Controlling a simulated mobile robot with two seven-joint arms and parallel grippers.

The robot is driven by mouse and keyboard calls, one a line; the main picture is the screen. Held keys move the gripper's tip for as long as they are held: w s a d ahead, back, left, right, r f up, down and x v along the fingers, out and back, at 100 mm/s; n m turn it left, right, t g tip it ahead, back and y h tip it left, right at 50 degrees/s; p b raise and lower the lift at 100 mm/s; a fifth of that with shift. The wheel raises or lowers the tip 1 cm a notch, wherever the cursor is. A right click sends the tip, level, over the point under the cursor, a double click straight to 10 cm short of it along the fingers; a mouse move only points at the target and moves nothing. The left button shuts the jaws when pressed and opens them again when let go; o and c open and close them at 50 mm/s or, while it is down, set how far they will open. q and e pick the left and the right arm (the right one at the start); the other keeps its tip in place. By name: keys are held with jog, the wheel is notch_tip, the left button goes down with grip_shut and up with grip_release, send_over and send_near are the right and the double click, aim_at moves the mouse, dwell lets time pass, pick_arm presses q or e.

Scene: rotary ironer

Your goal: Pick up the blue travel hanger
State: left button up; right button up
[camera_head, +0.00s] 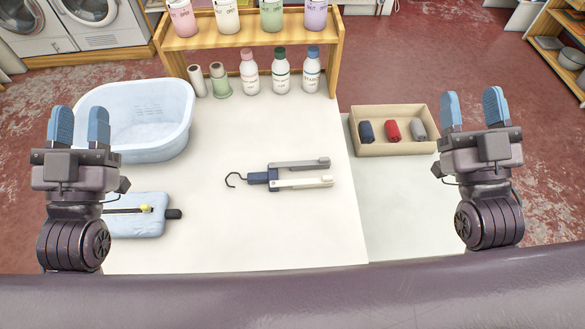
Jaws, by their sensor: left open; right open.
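The blue travel hanger (260,178) lies flat on the white table in the middle of the view. It has a dark blue body, a black hook pointing left and two folded arms, one grey and one cream, pointing right. My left gripper (79,125) is open and empty at the left, in front of the basin and well apart from the hanger. My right gripper (473,108) is open and empty at the right, beside the beige tray and also apart from the hanger.
A light blue basin (150,143) stands at the left. A blue pad (140,225) with a black-handled tool lies near the front left. A wooden shelf (240,39) with several bottles stands at the back. A beige tray (395,150) holds three rolls. The table around the hanger is clear.

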pick_arm(q)
jog(key=shift+o, duration=1.2)
jog(key=shift+s, duration=0.1)
jog(key=shift+o, duration=0.8)
jog(key=shift+w+r, duration=0.15)
jog(key=shift+w, duration=0.1)
jog(key=w+d+r+m+h, duration=0.4)
jog(key=w+d+h, duration=0.4)
jog(key=w+d, duration=0.15)
jog(key=w+d+f+m+g, duration=0.4)
jog(key=w+d+f+g, duration=0.45)
jog(key=w+f, duration=0.25)
jog(key=m+g+y, duration=0.5)
jog(key=m+g, duration=0.2)
jog(key=g, duration=0.8)
send_near(257, 176)
jog(key=x, duration=0.4)
jog(key=shift+s+a+f, duration=0.1)
jog(key=shift+s+f, duration=0.1)
jog(key=shift+f, duration=0.15)
jog(key=shift+w+d+x, duration=0.1)
jog(key=shift+w+x, duration=0.05)
jog(key=shift+x, duration=1.15)
jog(key=shift+w+d+x, duration=0.1)
jog(key=shift+x, duration=1.15)
